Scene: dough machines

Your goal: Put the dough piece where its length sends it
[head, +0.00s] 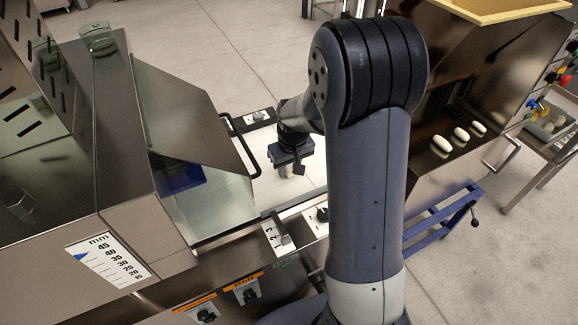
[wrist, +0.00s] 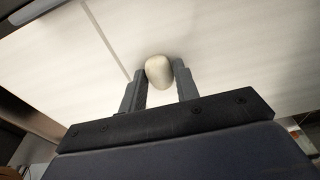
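A pale, rounded dough piece (wrist: 160,71) sits between the two fingers of my gripper (wrist: 161,86) in the wrist view, seen end-on. Both fingers appear to touch its sides, so my gripper looks shut on it. In the head view my gripper (head: 289,170) points down over a white belt (head: 265,190) between the machines. The dough shows there only as a small pale patch under the fingers. I cannot tell whether it touches the belt. Three more pale dough pieces lie in a row on the right machine: the left one (head: 441,143), the middle one (head: 461,134) and the right one (head: 478,127).
A steel machine with a clear guard (head: 190,120) and a mm scale (head: 107,260) stands left. A black handle (head: 246,150) edges the belt. A numbered switch panel (head: 282,238) is in front. A grey tray with dough pieces (head: 552,122) stands far right. Open floor lies behind.

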